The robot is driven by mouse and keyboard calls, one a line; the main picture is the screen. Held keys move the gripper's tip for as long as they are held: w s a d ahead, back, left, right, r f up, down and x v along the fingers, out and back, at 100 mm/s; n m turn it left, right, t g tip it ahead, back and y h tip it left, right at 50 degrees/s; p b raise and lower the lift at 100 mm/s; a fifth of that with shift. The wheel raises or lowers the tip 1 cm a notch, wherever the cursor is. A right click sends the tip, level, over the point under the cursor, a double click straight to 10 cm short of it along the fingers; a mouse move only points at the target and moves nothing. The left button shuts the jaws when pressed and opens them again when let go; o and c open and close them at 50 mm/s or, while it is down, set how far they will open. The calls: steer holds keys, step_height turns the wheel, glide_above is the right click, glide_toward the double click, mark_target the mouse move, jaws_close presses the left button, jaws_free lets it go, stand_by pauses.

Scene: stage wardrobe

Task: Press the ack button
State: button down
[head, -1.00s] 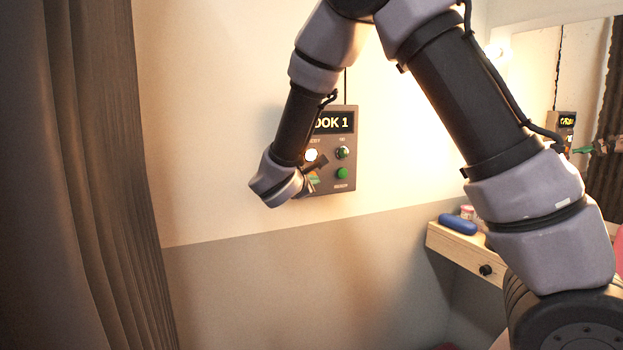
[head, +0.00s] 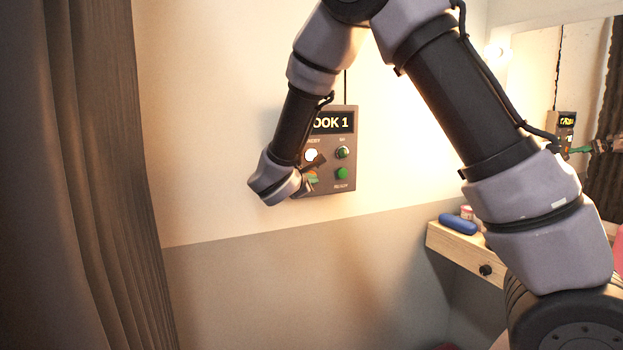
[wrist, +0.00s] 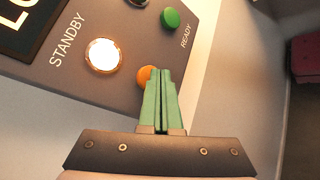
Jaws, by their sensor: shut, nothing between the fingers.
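A dark grey cue panel (head: 349,186) hangs on the wall, its display reading "OOK 1" where my arm does not cover it. In the wrist view an orange button (wrist: 145,74) sits low on the panel (wrist: 90,78), partly hidden behind my fingertips; no label for it shows. My gripper (wrist: 158,74) has green fingers, shut together and empty, with the tips over the orange button's right side. I cannot tell whether they touch it. In the head view my gripper (head: 312,176) is in front of the panel's lower left, mostly behind my wrist.
A lit white STANDBY button (wrist: 103,55) and a green READY button (wrist: 170,18) are near the fingers. A dark curtain (head: 70,180) hangs at left. A wooden shelf (head: 447,247) with a blue object (head: 457,224) and a mirror (head: 535,85) are at right.

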steer(key=shift+w+a, duration=0.1)
steer(key=shift+w, duration=0.15)
steer(key=shift+s, duration=0.1)
stand_by(0.5)
steer(key=shift+s+d, duration=0.3)
steer(key=shift+s, duration=0.4)
steer(key=shift+s+d, duration=0.35)
steer(key=shift+s, duration=0.4)
steer(key=shift+s+d, duration=0.3)
steer(key=shift+s, duration=0.5)
steer(key=shift+s+d, duration=0.35)
steer(key=shift+s, duration=0.4)
